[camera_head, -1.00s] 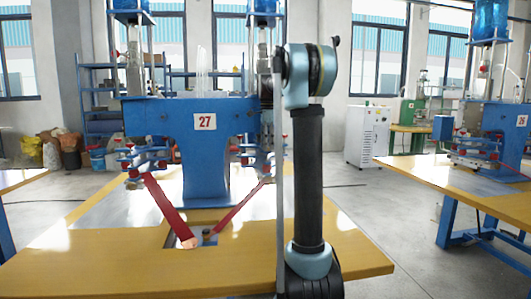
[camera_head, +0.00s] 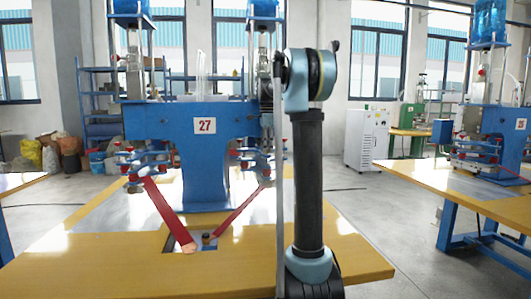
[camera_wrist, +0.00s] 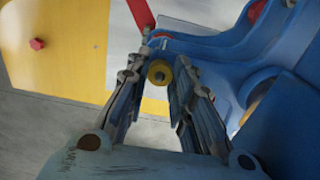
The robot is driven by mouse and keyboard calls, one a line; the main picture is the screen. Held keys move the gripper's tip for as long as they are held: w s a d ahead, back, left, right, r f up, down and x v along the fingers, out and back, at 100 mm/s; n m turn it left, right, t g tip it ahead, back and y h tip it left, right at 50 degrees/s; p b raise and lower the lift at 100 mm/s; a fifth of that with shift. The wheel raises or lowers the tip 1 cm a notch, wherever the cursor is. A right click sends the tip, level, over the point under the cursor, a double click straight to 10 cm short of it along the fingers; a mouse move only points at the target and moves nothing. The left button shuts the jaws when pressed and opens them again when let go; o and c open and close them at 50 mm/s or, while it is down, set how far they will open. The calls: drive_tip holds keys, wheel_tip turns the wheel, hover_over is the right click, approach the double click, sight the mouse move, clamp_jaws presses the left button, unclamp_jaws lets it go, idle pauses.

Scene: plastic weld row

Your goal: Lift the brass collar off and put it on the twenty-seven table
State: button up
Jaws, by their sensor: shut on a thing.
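The brass collar (camera_wrist: 159,72), a small yellowish ring with a dark centre, sits between the fingertips of my gripper (camera_wrist: 160,66) in the wrist view. My gripper is shut on it. The head view does not show the gripper or the held collar. The twenty-seven table (camera_head: 110,265) is yellow with a pale metal top section, under the blue machine marked 27 (camera_head: 204,125). A small dark piece with a brownish top (camera_head: 207,238) stands in the recess near its front; I cannot tell what it is.
Two red bars (camera_head: 168,212) slope down to the recess. A blue frame (camera_wrist: 225,55) lies close beyond and right of my fingers in the wrist view. Another yellow table (camera_head: 470,190) with a blue machine stands at the right. The twenty-seven table's front left is clear.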

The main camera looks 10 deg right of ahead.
wheel_tip(320, 180, up, 17)
drive_tip(key=shift+r, duration=0.15)
idle(0.8)
